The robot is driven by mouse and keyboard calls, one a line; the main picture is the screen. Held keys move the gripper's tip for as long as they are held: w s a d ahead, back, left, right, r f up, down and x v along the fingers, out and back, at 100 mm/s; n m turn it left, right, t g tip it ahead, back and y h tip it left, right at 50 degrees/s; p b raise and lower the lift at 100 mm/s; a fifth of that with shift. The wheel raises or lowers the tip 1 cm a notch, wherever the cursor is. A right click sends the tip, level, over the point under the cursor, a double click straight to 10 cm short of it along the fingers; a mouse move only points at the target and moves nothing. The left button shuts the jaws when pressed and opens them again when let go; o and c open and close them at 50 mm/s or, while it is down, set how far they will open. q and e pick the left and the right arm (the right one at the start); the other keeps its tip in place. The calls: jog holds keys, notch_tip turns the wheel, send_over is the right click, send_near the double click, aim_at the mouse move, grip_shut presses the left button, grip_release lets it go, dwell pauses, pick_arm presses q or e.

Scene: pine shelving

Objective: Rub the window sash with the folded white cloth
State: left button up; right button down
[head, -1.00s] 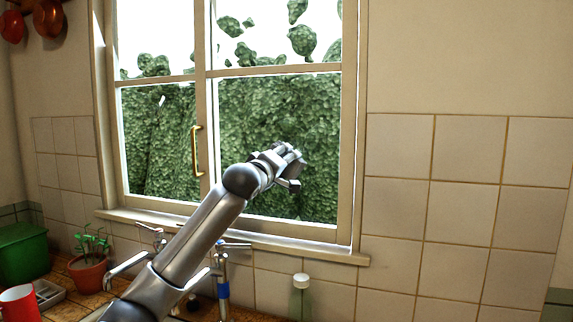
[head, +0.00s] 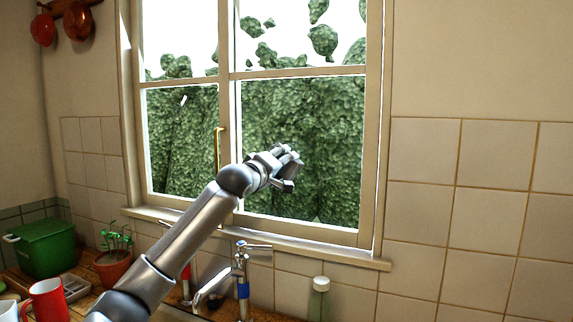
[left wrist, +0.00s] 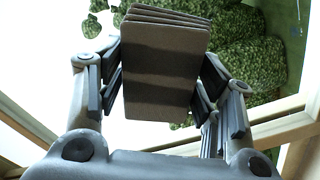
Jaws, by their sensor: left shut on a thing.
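The window sash is a cream-painted frame (head: 305,72) with glass panes and a brass handle (head: 218,150). My left gripper (head: 285,168) is in front of the lower right pane, right of the handle. In the left wrist view its fingers (left wrist: 160,85) are shut on the folded cloth (left wrist: 165,65), a layered pad that looks grey-brown in shadow. The cloth cannot be made out in the head view. I cannot tell whether it touches the sash. My right gripper is not in view.
Below the sill (head: 290,246) stand a tap (head: 241,275) and a white-capped bottle (head: 321,290). A potted plant (head: 113,268), a green bin (head: 45,248) and a red mug (head: 46,300) are at lower left. The tiled wall at right is clear.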

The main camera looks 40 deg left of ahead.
pick_arm(q)
jog(key=shift+f, duration=0.1)
jog(key=b+v, duration=0.4)
jog(key=v, duration=0.1)
jog(key=shift+s+d, duration=0.3)
jog(key=shift+s, duration=0.05)
jog(key=shift+s, duration=0.1)
jog(key=b+v, duration=0.1)
jog(key=v, duration=0.1)
jog(key=shift+s+d, duration=0.1)
jog(key=shift+s, duration=0.25)
dwell(0.3)
